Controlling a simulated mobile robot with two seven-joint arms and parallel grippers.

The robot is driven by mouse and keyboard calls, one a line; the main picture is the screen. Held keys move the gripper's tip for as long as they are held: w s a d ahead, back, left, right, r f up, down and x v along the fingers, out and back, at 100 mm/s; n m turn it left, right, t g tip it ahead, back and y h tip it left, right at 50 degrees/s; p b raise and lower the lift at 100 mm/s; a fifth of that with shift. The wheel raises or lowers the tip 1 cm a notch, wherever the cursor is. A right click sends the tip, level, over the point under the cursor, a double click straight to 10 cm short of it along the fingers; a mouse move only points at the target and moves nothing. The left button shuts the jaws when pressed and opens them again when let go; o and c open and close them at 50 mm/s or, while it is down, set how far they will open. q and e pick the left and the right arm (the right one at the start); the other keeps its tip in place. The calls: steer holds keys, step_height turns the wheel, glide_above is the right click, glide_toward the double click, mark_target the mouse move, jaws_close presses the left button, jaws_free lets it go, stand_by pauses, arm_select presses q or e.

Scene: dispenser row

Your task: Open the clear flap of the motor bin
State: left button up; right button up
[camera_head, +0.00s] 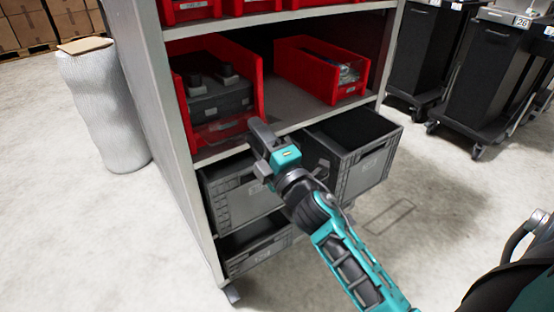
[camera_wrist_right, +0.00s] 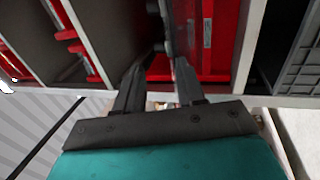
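The motor bin (camera_head: 254,78) is a red bin at the left of the open shelf, holding dark grey motors (camera_head: 212,92). Its clear flap (camera_head: 222,129) shows as a reddish see-through panel low across the bin's front. My right gripper (camera_head: 261,136) is at the lower right front corner of this bin, close to the flap. I cannot tell whether it touches the flap. In the right wrist view its two fingers (camera_wrist_right: 160,82) stand apart with nothing clearly held, and red bin surfaces lie beyond them. My left gripper is not in view.
A second red bin (camera_head: 320,70) stands to the right on the same shelf. Grey crates (camera_head: 352,160) sit below, one pulled out to the right. The cabinet's side panel (camera_head: 165,120) bounds the left. Black carts (camera_head: 490,75) stand at the right; floor in front is clear.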

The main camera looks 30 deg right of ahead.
steer(key=v, duration=1.1)
steer(key=shift+s, duration=0.1)
